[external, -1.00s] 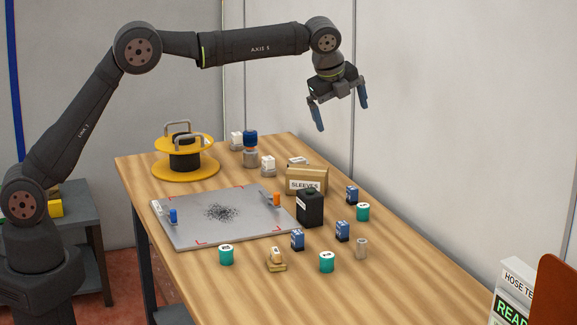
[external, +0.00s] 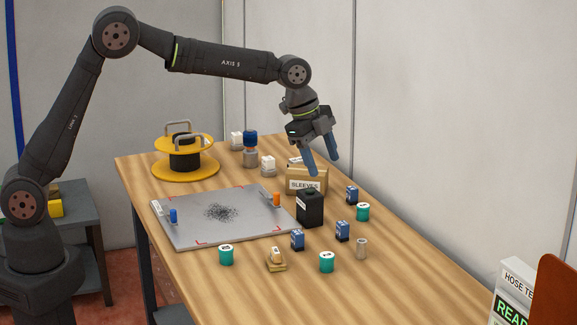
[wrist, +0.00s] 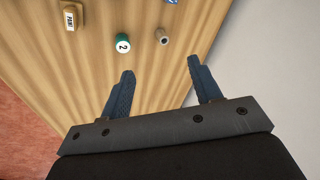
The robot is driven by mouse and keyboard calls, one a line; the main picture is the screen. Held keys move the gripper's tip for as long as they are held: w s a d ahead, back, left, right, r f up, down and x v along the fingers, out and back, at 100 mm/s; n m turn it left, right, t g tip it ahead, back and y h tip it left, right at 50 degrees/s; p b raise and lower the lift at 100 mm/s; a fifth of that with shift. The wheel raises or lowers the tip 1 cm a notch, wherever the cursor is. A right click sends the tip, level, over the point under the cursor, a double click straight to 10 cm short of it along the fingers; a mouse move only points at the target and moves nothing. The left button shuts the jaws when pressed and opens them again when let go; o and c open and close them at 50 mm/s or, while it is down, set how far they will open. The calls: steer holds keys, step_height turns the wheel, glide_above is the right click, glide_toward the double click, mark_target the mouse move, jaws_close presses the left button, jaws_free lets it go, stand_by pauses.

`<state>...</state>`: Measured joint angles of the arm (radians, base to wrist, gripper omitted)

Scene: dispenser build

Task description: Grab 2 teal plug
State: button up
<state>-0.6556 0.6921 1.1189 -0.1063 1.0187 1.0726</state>
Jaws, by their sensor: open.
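Three teal plugs stand on the wooden table in the external view: one at the front left (external: 226,255), one at the front middle (external: 326,262), and one farther back at the right (external: 363,212). The wrist view shows a teal plug marked "2" (wrist: 123,44) beyond the left finger. In the external view my gripper (external: 325,171) is open and empty, high above the table near the cardboard box. In the wrist view its blue fingers (wrist: 166,82) stand apart with nothing between them. Labels on the plugs are too small to read in the external view.
A grey plate (external: 222,228) lies at left.

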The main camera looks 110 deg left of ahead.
steer(key=s+d+f+n+t+h, duration=0.1)
steer(key=s+d+f+n, duration=0.25)
steer(key=d+f, duration=0.2)
glide_toward(325, 254)
steer(key=shift+n, duration=0.35)
steer(key=x, duration=0.4)
steer(key=shift+a+f, duration=0.35)
steer(key=shift+a, duration=0.05)
steer(key=shift+d+x, duration=0.2)
steer(key=shift+x, duration=1.15)
steer(key=shift+d+x, duration=0.2)
steer(key=shift+x, duration=1.2)
steer(key=c, duration=1)
steer(key=shift+c, duration=0.5)
steer(key=shift+r, duration=0.15)
